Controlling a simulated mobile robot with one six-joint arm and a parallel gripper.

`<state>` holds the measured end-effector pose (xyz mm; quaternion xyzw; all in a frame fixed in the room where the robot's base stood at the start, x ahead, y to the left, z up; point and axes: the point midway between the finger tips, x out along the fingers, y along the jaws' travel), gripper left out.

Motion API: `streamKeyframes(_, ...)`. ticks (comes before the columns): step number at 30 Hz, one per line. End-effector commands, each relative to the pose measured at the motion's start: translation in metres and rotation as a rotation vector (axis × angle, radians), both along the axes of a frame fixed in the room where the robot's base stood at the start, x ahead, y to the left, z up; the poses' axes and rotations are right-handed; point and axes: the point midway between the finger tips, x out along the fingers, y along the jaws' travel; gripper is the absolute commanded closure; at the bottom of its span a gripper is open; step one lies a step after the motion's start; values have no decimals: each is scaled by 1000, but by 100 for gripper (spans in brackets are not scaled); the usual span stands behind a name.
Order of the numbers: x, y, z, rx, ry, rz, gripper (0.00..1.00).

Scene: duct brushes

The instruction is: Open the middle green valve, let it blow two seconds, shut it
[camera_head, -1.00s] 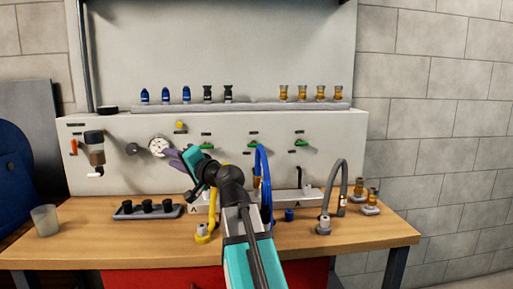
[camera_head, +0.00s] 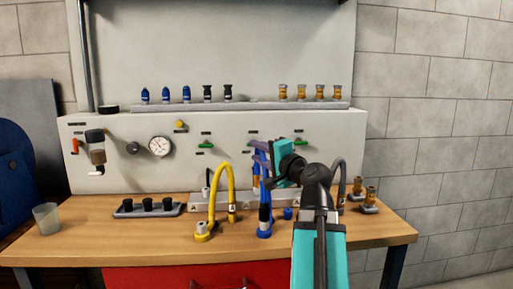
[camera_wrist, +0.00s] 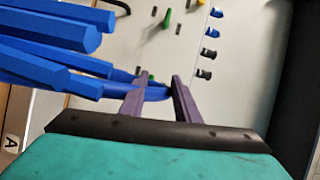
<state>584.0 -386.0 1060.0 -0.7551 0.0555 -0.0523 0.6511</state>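My gripper's two purple fingers stand apart in the wrist view (camera_wrist: 159,76). The blue hose (camera_head: 265,205) arches up in front of the middle valve. Its bend crosses between or just behind the fingers; I cannot tell whether they touch it. The left green valve (camera_head: 205,145) and right green valve (camera_head: 300,142) show on the panel.
A yellow hose (camera_head: 231,185) stands to the left and a grey hose (camera_head: 341,175) to the right. A gauge (camera_head: 160,146) and yellow knob (camera_head: 180,125) are on the panel. A shelf (camera_head: 265,105) of nozzles runs above. A cup (camera_head: 46,217) stands far left.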

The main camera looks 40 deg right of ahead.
Motion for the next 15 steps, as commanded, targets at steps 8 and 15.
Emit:
streamKeyframes(8, -44, -33, -8, 113, -15, -54, 71)
streamKeyframes(15, -53, -40, -9, 149, -22, -62, 71)
